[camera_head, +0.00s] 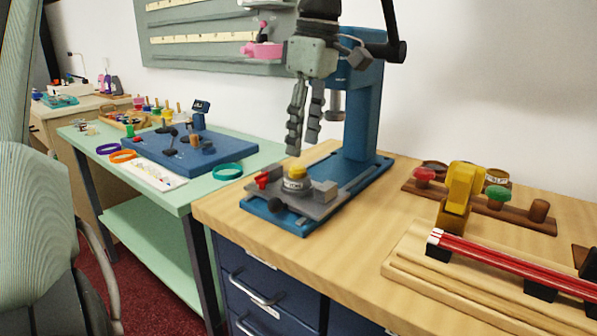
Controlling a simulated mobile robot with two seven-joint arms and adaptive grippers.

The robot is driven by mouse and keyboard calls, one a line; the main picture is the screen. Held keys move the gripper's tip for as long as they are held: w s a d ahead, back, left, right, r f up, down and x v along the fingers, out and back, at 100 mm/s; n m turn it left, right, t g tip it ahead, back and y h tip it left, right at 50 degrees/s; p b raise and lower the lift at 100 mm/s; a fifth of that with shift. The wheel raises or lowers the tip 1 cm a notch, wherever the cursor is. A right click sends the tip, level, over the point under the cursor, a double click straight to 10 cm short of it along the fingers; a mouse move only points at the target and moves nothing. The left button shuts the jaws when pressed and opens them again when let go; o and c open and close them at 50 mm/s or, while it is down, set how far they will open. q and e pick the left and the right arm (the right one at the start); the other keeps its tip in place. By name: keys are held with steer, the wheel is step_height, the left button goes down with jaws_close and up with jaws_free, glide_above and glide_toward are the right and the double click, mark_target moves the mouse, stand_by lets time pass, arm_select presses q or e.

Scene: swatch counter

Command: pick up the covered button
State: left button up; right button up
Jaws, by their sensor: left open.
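The covered button looks to be the small yellow dome (298,171). It sits on a white labelled ring (292,184) on the grey plate of the blue press (363,110). My left gripper (303,150) comes down from above with its dark fingers pointing down. The fingers are apart, with nothing seen between them. Their tips are above the yellow dome in the picture, with a small gap. My right gripper is not in view.
The press column stands behind and right of the grey plate (325,205). A red knob (262,180) and a grey block (325,190) flank the ring. The wooden counter (290,245) is clear in front.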

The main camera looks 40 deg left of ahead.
mark_target(298, 168)
arm_select(q)
steer(key=f, duration=0.2)
steer(key=a+f, duration=0.1)
steer(key=f, duration=0.2)
steer(key=shift+s, duration=0.15)
steer(key=c, duration=0.9)
